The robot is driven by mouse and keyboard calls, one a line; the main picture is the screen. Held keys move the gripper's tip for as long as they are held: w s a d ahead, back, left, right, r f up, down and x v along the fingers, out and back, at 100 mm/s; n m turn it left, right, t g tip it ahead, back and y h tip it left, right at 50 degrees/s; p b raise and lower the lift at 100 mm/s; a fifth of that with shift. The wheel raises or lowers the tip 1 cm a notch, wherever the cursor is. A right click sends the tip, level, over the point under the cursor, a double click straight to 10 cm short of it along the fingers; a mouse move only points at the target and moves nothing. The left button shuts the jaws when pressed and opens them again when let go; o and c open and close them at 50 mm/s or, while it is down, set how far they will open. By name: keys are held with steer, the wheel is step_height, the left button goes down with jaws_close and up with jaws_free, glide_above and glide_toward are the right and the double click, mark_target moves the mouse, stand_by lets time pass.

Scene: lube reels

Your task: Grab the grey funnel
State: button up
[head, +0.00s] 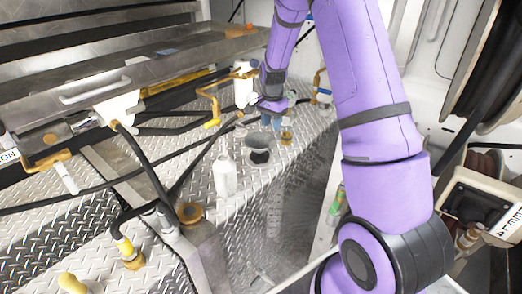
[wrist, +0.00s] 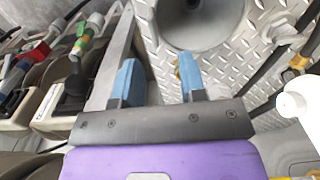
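The grey funnel (head: 259,156) stands on the diamond-plate deck in the head view, its dark mouth facing up. In the wrist view the grey funnel (wrist: 205,36) is at the top, cut by the frame edge, with its dark hole showing. My gripper (head: 273,121) is just behind and above the funnel in the head view. In the wrist view my gripper (wrist: 155,68) has its two blue fingers apart with nothing between them. The funnel lies beyond the fingertips, toward the upper right. I see no clear contact with it.
Black hoses and a yellow-handled valve (head: 211,108) lie to the left. Brass fittings (head: 286,137) sit close to the right.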

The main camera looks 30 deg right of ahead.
mark_target(273, 139)
steer(key=shift+s+f, duration=0.25)
steer(key=shift+f, duration=1.5)
steer(key=shift+s+f, duration=0.2)
steer(key=shift+f, duration=1.55)
jaws_close()
